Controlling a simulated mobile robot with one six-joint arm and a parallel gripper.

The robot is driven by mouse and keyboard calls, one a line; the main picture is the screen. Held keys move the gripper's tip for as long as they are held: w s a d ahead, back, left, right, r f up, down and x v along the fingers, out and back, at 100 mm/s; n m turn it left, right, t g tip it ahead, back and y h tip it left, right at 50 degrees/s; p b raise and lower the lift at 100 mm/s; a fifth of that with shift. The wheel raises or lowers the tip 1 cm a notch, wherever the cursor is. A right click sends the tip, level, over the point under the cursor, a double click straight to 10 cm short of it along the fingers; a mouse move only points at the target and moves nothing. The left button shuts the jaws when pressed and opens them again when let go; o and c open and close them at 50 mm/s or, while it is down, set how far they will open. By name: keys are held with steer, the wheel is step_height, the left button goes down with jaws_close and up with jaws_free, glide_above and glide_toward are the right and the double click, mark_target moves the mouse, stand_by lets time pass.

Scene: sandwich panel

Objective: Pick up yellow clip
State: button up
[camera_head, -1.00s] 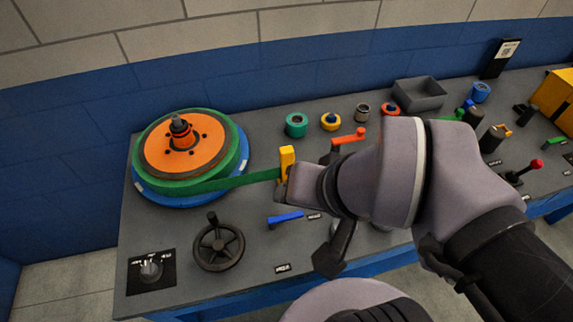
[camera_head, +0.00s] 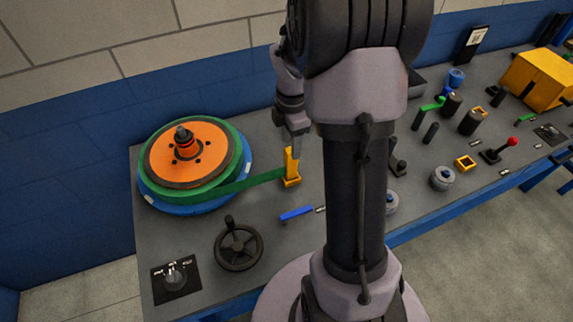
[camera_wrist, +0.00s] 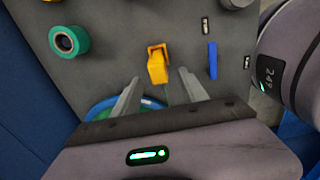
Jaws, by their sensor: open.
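The yellow clip (camera_head: 291,168) stands upright on the grey bench top, at the end of a green strip (camera_head: 250,181) that runs out from the reel. In the wrist view the clip (camera_wrist: 157,66) lies ahead, between the lines of my two fingers. My gripper (camera_head: 296,147) points down close to the clip's upper end in the head view. In the wrist view my gripper (camera_wrist: 159,76) has its fingers spread apart with nothing held. I cannot tell whether a finger touches the clip.
The orange and green reel (camera_head: 190,155) stands left of the clip. A blue bar (camera_head: 296,213) and a black handwheel (camera_head: 238,247) lie nearer the front. A green ring (camera_wrist: 68,40) sits on the bench in the wrist view. My arm hides the bench's middle in the head view.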

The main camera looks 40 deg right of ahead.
mark_target(291, 165)
steer(key=f+b, duration=0.1)
steer(key=f, duration=0.2)
steer(key=f+b, duration=0.2)
steer(key=f, duration=0.2)
steer(key=shift+w+d+f, duration=0.1)
steer(key=shift+d+f, duration=0.1)
steer(key=shift+r, duration=0.2)
jaws_close()
